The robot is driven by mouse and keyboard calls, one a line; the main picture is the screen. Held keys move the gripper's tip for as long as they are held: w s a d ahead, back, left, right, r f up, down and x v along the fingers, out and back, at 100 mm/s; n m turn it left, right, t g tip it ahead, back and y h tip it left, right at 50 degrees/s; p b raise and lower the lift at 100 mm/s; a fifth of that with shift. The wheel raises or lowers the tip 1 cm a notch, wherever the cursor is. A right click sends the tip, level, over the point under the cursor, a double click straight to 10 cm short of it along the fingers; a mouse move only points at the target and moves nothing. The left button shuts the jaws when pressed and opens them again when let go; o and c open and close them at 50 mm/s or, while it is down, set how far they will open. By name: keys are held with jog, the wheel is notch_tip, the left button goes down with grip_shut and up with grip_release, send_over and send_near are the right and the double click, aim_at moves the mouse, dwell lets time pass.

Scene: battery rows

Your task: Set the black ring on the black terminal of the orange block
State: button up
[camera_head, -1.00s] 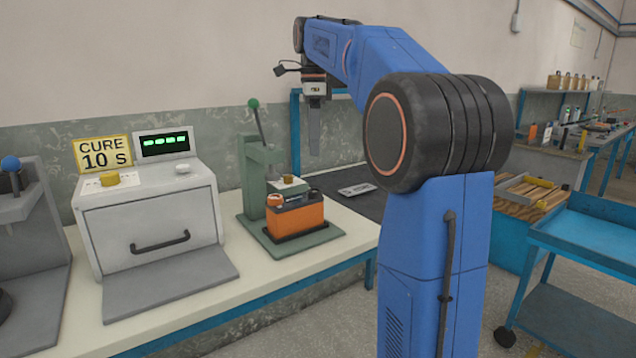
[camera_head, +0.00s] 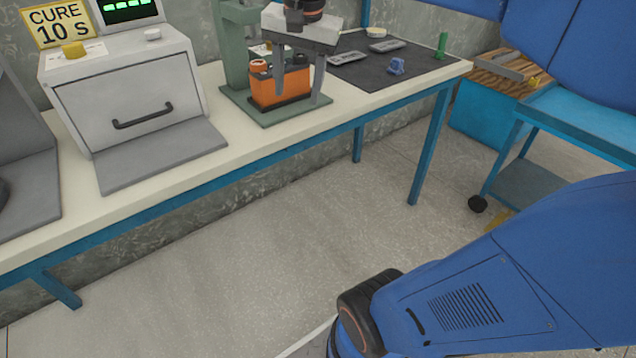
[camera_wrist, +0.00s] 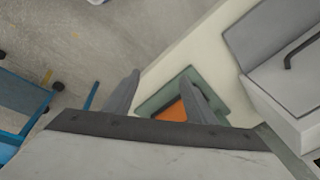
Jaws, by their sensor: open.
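The orange block (camera_head: 280,92) stands on the green base plate (camera_head: 262,119) of a green press on the bench. An orange round piece (camera_head: 258,66) sits on top at its left end. Its black terminal is hard to make out behind my gripper. My gripper (camera_head: 297,97) is open, pointing down, with its fingers in front of or around the block; I cannot tell which. In the wrist view the open fingers (camera_wrist: 161,75) show part of the orange block (camera_wrist: 172,110) between and below them. I cannot make out the black ring in any view.
A grey curing box (camera_head: 128,95) with a handle stands left of the press. A dark mat (camera_head: 345,72) to the right holds grey flat pieces, a blue piece (camera_head: 397,66) and a green cylinder (camera_head: 441,45). A blue cart (camera_head: 590,115) stands at the right. Bench front is clear.

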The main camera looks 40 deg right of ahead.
jog(key=s+a+f+n+t, duration=0.2)
jog(key=s+a+f+n, duration=0.2)
jog(key=s+f+n, duration=0.6)
jog(key=s+f, duration=0.3)
jog(key=f, duration=0.4)
jog(key=shift+a, duration=0.15)
jog(key=shift+s, duration=0.1)
